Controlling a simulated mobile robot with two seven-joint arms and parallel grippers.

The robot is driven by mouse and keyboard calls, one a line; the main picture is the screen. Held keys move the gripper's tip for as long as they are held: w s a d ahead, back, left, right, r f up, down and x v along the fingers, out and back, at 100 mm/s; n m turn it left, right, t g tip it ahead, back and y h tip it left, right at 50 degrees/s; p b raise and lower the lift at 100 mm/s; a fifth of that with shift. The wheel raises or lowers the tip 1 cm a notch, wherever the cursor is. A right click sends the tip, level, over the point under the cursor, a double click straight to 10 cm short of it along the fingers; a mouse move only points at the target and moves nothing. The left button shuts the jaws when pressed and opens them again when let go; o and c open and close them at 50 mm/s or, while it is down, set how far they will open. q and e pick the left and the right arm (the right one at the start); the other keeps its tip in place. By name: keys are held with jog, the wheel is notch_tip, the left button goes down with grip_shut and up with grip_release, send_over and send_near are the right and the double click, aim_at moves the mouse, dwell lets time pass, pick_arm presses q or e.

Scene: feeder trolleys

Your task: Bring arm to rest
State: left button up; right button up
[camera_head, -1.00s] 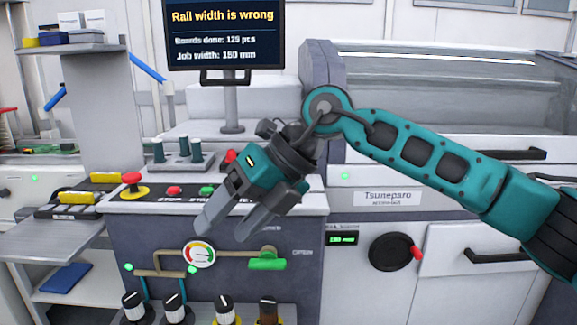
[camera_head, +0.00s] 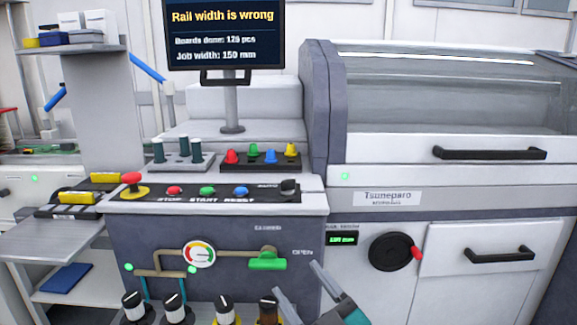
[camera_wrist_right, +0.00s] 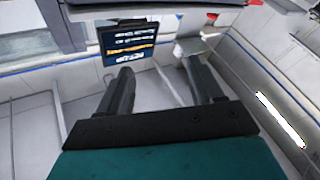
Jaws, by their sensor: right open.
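My right gripper (camera_head: 300,292) shows at the bottom edge of the head view, low in front of the machine, with its two grey fingers apart and nothing between them. In the right wrist view the same gripper (camera_wrist_right: 160,88) has its fingers spread and empty. Most of my right arm is out of the head view. My left gripper is in neither view.
The control panel (camera_head: 215,192) has a red mushroom button (camera_head: 132,180) and a green valve handle (camera_head: 267,263) below. A black handwheel (camera_head: 390,251) and drawer handle (camera_head: 500,256) stick out at the right. The screen (camera_head: 224,35) reads "Rail width is wrong".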

jog(key=s+d+f+m+g+h, duration=0.35)
jog(key=s+d+f, duration=0.3)
jog(key=f, duration=0.45)
jog(key=s+d+f+m+g+h, duration=0.3)
jog(key=s+d+f+m+h, duration=0.25)
jog(key=s+f, duration=0.4)
pick_arm(q)
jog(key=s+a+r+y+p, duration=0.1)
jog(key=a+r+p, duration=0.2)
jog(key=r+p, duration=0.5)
jog(key=p, duration=0.4)
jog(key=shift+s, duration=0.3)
pick_arm(e)
jog(key=d+r, duration=0.3)
jog(key=r, duration=0.3)
jog(key=shift+d+h, duration=0.15)
jog(key=shift+h, duration=0.15)
